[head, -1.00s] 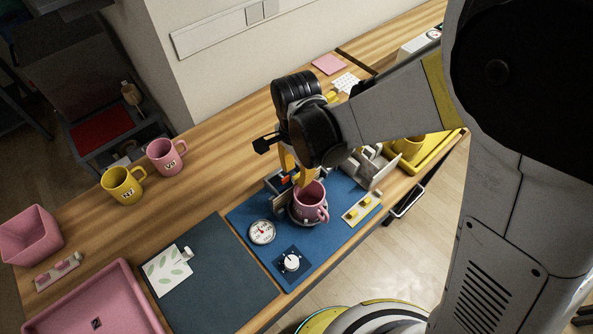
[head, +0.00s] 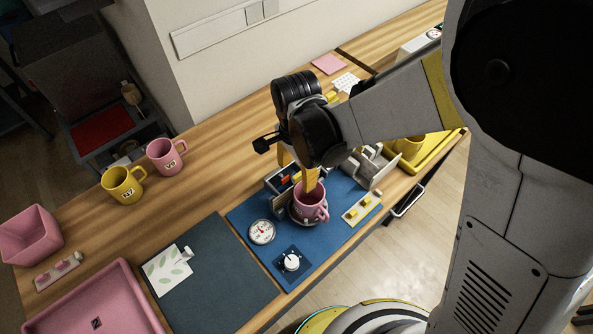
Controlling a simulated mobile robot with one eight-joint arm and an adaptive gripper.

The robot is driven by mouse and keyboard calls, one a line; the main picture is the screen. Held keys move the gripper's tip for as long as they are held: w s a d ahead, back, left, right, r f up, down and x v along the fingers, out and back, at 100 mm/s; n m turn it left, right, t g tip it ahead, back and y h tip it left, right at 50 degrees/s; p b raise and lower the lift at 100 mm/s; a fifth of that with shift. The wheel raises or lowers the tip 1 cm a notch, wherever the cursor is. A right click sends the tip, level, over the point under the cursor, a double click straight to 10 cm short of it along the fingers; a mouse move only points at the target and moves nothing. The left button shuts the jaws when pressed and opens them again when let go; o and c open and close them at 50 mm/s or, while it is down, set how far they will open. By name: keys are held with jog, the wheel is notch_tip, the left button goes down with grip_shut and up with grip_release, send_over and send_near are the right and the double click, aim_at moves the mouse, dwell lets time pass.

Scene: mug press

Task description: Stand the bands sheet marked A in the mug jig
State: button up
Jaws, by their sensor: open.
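A pink mug (head: 309,200) sits in the mug jig (head: 280,180) on the blue mat, its handle toward the lower right. My gripper (head: 298,170) is open, pointing down just above and behind the mug. I cannot make out a bands sheet or a letter A; my wrist and arm hide part of the jig. A white sheet with green leaves (head: 168,271) lies on the dark mat (head: 215,290), with a small tab at its upper right.
A round gauge (head: 262,232) and a white knob (head: 292,262) are in front of the jig. A yellow-button panel (head: 361,209) and a grey divided holder (head: 373,168) stand to the right. Yellow (head: 122,186) and pink (head: 165,156) mugs stand left. A pink tray (head: 95,305) is at front left.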

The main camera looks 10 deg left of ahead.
jog(key=shift+r, duration=0.15)
jog(key=shift+r+p, duration=2.05)
jog(key=shift+r, duration=0.85)
jog(key=s+d+r+n+t+b, duration=0.1)
jog(key=d+r+n+t+b, duration=0.1)
jog(key=d, duration=0.6)
jog(key=s+d+r+n+t+b, duration=0.2)
jog(key=d+r+n, duration=0.1)
jog(key=d, duration=0.6)
jog(key=s+d+r+n+t+b, duration=0.2)
jog(key=d+r+n+t, duration=0.1)
jog(key=d, duration=0.5)
jog(key=shift+s+d+r+b, duration=0.25)
jog(key=shift+d+r+b, duration=0.05)
jog(key=shift+r, duration=0.35)
